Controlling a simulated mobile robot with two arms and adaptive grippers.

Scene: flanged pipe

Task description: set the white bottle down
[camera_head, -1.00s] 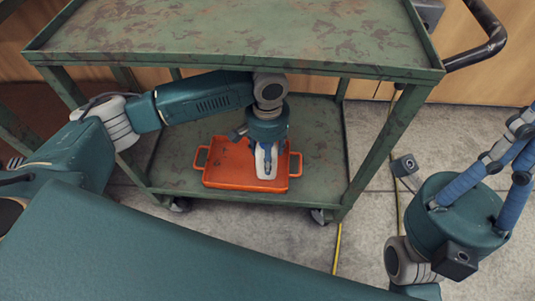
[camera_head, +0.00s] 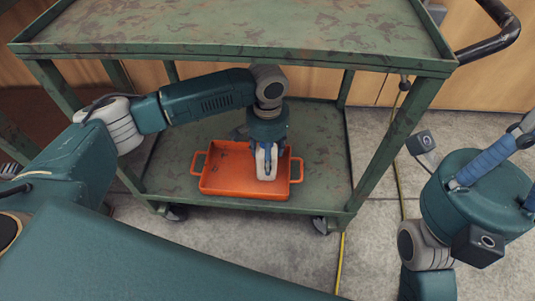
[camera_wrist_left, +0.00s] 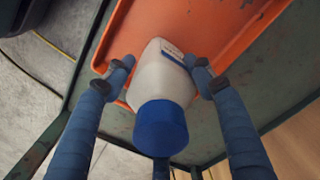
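The white bottle (camera_head: 266,163) is upright or nearly so over the right front part of the orange tray (camera_head: 222,184). My left gripper (camera_head: 266,150) comes down on it from above, its blue fingers on both sides. In the left wrist view, the bottle (camera_wrist_left: 160,80) with its blue cap (camera_wrist_left: 160,128) is between the fingers of the left gripper (camera_wrist_left: 160,65), which appear closed on its body. I cannot tell if the base touches the tray (camera_wrist_left: 190,20). My right gripper (camera_head: 500,160) is at the right edge, its fingertips out of frame.
The tray stands on the lower shelf (camera_head: 320,150) of a green cart. The upper shelf (camera_head: 240,25) and corner posts (camera_head: 395,140) frame the space around my left arm. The tray's left part looks clear. A yellow cable (camera_head: 340,262) lies on the floor.

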